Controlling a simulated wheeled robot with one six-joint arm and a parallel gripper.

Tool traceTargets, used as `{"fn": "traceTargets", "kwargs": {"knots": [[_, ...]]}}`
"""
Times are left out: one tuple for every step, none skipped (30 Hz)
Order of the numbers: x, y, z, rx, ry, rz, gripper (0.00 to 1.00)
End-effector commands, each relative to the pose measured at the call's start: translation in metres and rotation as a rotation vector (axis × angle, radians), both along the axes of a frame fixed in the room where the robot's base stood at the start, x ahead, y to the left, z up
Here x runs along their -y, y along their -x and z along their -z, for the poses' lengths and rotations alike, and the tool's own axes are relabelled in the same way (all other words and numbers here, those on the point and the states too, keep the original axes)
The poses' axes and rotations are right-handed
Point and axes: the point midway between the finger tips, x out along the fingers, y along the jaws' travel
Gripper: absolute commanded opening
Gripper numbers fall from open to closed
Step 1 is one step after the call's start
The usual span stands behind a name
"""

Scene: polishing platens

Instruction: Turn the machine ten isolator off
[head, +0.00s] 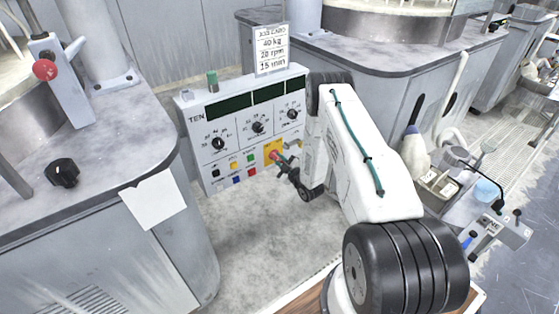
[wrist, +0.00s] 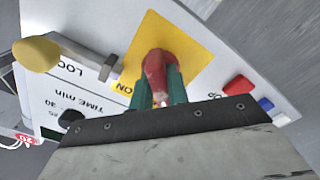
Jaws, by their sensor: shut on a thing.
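The machine ten panel (head: 245,117) stands upright in the head view, marked TEN at its upper left. Its isolator has a red handle (head: 274,155) on a yellow plate (head: 267,147) at the panel's lower right. In the wrist view the red handle (wrist: 157,62) sits on the yellow plate (wrist: 198,50), with the letters ON beside it. My gripper (head: 281,160) is at the handle. Its green fingers (wrist: 164,82) are shut on the red handle, one on each side. They hide part of it, and I cannot tell its exact angle.
Dials and small coloured buttons (head: 236,165) sit left of the isolator. A yellow knob (wrist: 37,54) on a grey stem stands near the handle, by letters reading LOC. Grey machine housings (head: 80,150) flank the panel. The worktop in front is clear.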

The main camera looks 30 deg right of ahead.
Motion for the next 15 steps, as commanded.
{"fn": "traceTargets", "kwargs": {"knots": [[0.0002, 0.0009, 0.001, -0.003, 0.002, 0.001, 0.0], [0.0002, 0.0009, 0.001, -0.003, 0.003, 0.001, 0.0], [0.0002, 0.0009, 0.001, -0.003, 0.004, 0.001, 0.0], [0.0002, 0.0009, 0.001, -0.003, 0.004, 0.001, 0.0], [0.0001, 0.0009, 0.0011, -0.003, 0.004, 0.001, 0.0], [0.0001, 0.0009, 0.0011, -0.003, 0.004, 0.001, 0.0], [0.0001, 0.0009, 0.0011, -0.003, 0.004, 0.001, 0.0], [0.0001, 0.0009, 0.0011, -0.003, 0.004, 0.001, 0.0], [0.0001, 0.001, 0.0011, -0.003, 0.004, 0.001, 0.0], [0.0001, 0.001, 0.0011, -0.003, 0.004, 0.001, 0.0], [0.0002, 0.001, 0.0011, -0.003, 0.004, 0.001, 0.0], [0.0001, 0.001, 0.0011, -0.003, 0.004, 0.001, 0.25], [0.0002, 0.001, 0.0011, -0.003, 0.003, 0.001, 0.33], [0.0001, 0.0009, 0.0011, -0.003, 0.003, 0.001, 0.38], [0.0, 0.0008, 0.001, -0.002, 0.003, 0.001, 0.38]]}}
